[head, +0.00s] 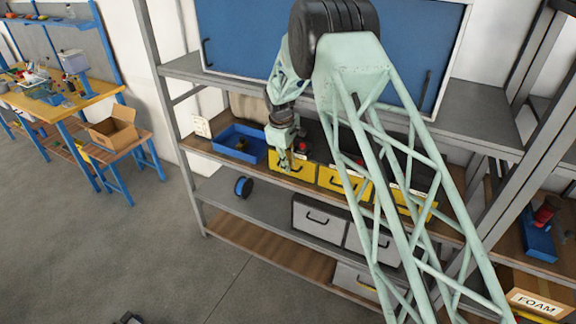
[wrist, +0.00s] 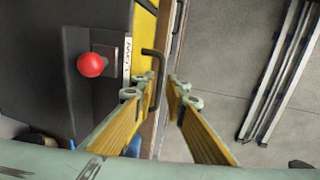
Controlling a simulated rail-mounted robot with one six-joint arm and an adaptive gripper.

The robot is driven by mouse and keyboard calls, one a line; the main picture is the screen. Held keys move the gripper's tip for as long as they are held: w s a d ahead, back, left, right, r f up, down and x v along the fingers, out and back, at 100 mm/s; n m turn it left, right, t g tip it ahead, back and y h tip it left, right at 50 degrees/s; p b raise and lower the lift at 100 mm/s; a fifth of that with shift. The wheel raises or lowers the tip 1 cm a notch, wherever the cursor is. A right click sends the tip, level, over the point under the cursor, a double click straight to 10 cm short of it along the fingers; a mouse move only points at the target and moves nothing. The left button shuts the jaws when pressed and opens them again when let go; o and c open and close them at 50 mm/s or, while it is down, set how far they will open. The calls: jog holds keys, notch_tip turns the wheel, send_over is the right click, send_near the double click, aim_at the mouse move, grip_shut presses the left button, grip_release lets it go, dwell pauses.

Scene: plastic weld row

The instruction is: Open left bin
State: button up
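The left yellow bin (head: 292,166) is at the left end of a row of yellow bins on the middle shelf. Its front lines up with the row. My gripper (head: 285,163) is at its front and hides part of it. In the wrist view, the yellow bin front (wrist: 146,30) is seen edge-on with a dark curved handle (wrist: 153,60). My gripper (wrist: 165,88) is open there, its fingertips apart on either side of the handle. I cannot tell whether they touch it.
A blue tray (head: 240,143) sits left of the bin. A red knob (wrist: 91,65) shows beside a small label. More yellow bins (head: 332,178) stand to the right, and grey bins (head: 318,218) are below. Open floor (head: 130,240) lies in front of the shelf.

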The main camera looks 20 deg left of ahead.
jog(key=shift+f, duration=0.1)
grip_shut()
jog(key=shift+s, duration=0.1)
dwell(0.5)
jog(key=s+a+b, duration=0.2)
jog(key=s+b, duration=0.4)
jog(key=s, duration=1.5)
jog(key=shift+f, duration=0.3)
jog(key=shift+s+a, duration=0.1)
jog(key=shift+s, duration=0.05)
grip_release()
